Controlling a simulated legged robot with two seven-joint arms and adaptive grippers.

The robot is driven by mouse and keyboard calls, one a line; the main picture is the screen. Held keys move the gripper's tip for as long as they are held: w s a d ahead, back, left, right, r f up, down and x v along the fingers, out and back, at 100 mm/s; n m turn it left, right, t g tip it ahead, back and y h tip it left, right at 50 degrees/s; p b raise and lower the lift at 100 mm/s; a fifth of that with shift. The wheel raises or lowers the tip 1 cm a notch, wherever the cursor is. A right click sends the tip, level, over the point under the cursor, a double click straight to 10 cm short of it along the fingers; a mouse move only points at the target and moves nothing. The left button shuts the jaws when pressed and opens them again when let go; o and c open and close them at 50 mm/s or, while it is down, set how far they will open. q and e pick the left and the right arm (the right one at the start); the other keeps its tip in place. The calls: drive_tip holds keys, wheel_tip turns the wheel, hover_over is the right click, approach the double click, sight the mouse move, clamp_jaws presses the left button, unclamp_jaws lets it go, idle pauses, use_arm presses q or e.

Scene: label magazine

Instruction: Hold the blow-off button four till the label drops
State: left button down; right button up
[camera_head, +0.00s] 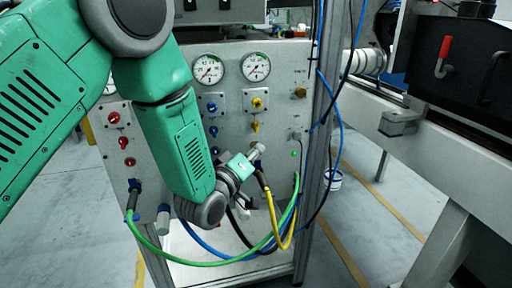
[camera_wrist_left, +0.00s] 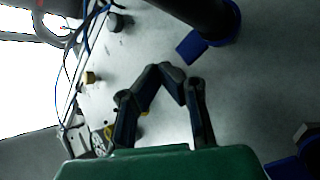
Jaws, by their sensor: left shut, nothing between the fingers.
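A grey control panel (camera_head: 228,110) stands in front of me with columns of red, blue and yellow knobs. A brass-coloured knob (camera_head: 300,92) sits at the upper right, above a small green button-like spot (camera_head: 294,153). I cannot read which one is blow-off button four. My left gripper (camera_head: 259,150) is close to the panel's lower middle, left of the green spot; contact cannot be told. In the left wrist view its fingertips (camera_wrist_left: 168,70) are together with nothing between them. No label can be made out. My right gripper is not in view.
Two round gauges (camera_head: 208,69) sit high on the panel. Green, yellow and blue hoses (camera_head: 220,262) loop below my wrist. A metal post (camera_head: 322,120) with cables stands right of the panel, beside a grey machine frame (camera_head: 425,150).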

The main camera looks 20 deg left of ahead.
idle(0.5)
use_arm(q)
drive_tip(key=shift+s+d, duration=0.4)
drive_tip(key=shift+s, duration=0.25)
drive_tip(key=shift+s, duration=0.1)
drive_tip(key=shift+s+d+p, duration=0.25)
drive_tip(key=shift+s+d, duration=0.5)
drive_tip(key=shift+s, duration=0.25)
drive_tip(key=shift+s+d+p, duration=0.2)
drive_tip(key=shift+s+d, duration=0.5)
drive_tip(key=shift+s, duration=0.3)
